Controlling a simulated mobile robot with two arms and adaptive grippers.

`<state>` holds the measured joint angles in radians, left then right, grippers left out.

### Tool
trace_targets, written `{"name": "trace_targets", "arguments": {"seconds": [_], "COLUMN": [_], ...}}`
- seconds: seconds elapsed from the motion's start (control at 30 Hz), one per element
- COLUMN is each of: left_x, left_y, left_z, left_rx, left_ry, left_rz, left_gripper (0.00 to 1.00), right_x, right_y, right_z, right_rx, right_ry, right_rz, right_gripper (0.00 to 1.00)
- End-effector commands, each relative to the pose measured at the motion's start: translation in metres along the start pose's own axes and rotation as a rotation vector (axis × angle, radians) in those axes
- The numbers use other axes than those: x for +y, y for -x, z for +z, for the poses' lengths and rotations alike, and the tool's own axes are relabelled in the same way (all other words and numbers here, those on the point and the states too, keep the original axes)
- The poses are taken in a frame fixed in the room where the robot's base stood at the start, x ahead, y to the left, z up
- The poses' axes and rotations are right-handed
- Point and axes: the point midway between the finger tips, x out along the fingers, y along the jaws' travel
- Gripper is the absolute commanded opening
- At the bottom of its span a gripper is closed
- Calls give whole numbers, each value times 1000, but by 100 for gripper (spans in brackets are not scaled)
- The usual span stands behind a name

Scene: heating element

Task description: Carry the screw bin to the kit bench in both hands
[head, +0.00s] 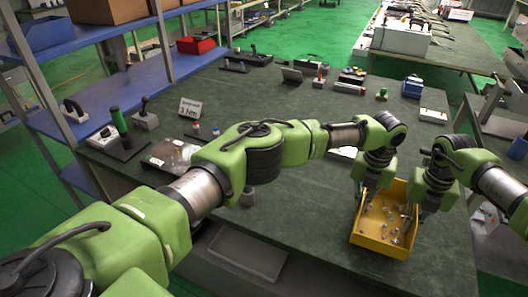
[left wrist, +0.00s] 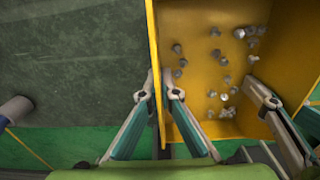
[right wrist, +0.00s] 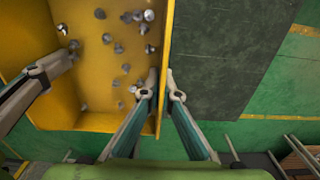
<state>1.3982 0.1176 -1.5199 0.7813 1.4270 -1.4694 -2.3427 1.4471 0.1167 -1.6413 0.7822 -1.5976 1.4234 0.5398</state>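The yellow screw bin (head: 377,245) holds several loose metal screws and is at the right part of the dark green bench top (head: 310,215). My left gripper (head: 361,196) straddles the bin's left wall; in the left wrist view its fingertips (left wrist: 158,76) close on that wall (left wrist: 154,50), one inside and one outside. My right gripper (head: 419,207) grips the opposite wall the same way; in the right wrist view its fingertips (right wrist: 162,74) pinch that wall (right wrist: 167,40). I cannot tell whether the bin rests on the bench or hangs just above it. Which bench is the kit bench is unclear.
Small tools and fixtures, including a blue block (head: 412,87), stand along the bench's far side. A sign (head: 190,108) and a green-handled tool (head: 120,125) are at the left. Blue shelving (head: 110,65) borders the left. Another bench (head: 460,50) stands beyond a green floor aisle (head: 310,35).

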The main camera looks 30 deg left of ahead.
Motion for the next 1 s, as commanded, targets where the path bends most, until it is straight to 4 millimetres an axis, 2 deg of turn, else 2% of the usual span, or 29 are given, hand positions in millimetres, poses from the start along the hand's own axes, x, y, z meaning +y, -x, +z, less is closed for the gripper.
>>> {"name": "trace_targets", "arguments": {"seconds": [0.07, 0.53, 1.0], "left_x": [1, 1, 1], "left_y": [8, 5, -18], "left_z": [0, 0, 0], "left_rx": [0, -1, -1], "left_ry": [2, 2, 1], "left_rz": [2, 2, 2], "left_gripper": [0, 0, 0], "right_x": [-1, -1, -2], "right_y": [8, 5, -18], "right_z": [0, 0, 0], "right_rx": [0, 0, 0], "right_ry": [-1, -1, -1], "right_rz": [-2, -2, -2], "right_gripper": [0, 0, 0]}}
